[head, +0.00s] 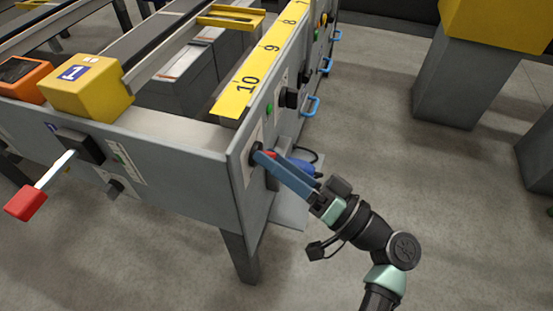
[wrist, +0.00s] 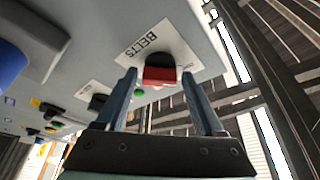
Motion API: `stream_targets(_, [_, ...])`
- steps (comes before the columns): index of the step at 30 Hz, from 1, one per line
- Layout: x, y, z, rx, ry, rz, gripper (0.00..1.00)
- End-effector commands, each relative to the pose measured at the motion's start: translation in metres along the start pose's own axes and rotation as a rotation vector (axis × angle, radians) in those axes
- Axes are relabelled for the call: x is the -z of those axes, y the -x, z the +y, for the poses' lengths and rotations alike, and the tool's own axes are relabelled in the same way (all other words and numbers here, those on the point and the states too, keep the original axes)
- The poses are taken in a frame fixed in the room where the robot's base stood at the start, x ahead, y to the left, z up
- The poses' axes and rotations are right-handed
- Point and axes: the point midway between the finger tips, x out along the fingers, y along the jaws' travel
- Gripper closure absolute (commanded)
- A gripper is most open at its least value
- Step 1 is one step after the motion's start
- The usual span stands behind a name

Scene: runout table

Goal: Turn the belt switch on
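The belt switch (wrist: 159,76) is a red handle on a dark round base, on a white plate marked "BELTS" on the table's end panel. In the head view the plate (head: 249,140) is at the panel's near corner, and my fingers hide most of the switch. My gripper (wrist: 159,72) is open, with one blue-grey finger on each side of the red handle. Gaps show between the handle and both fingers in the wrist view. In the head view my gripper (head: 263,156) reaches the panel from the lower right.
Black controls (head: 291,97) and blue handles (head: 312,106) line the panel beyond the switch. A yellow block (head: 88,88) sits on top. The floor at right is open up to a grey pedestal (head: 455,95).

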Motion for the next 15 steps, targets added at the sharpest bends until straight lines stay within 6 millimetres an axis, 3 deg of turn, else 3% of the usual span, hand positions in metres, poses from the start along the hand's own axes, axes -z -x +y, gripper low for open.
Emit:
stream_targets(1, [0.0001, 0.0001, 0.0, 0.0, 0.0, 0.0, 0.41])
stream_targets(11, [0.0001, 0.0004, -0.0001, 0.0, 0.0, 0.0, 1.0])
stream_targets(15, [0.0004, 0.0003, -0.0006, -0.001, -0.003, 0.0, 1.0])
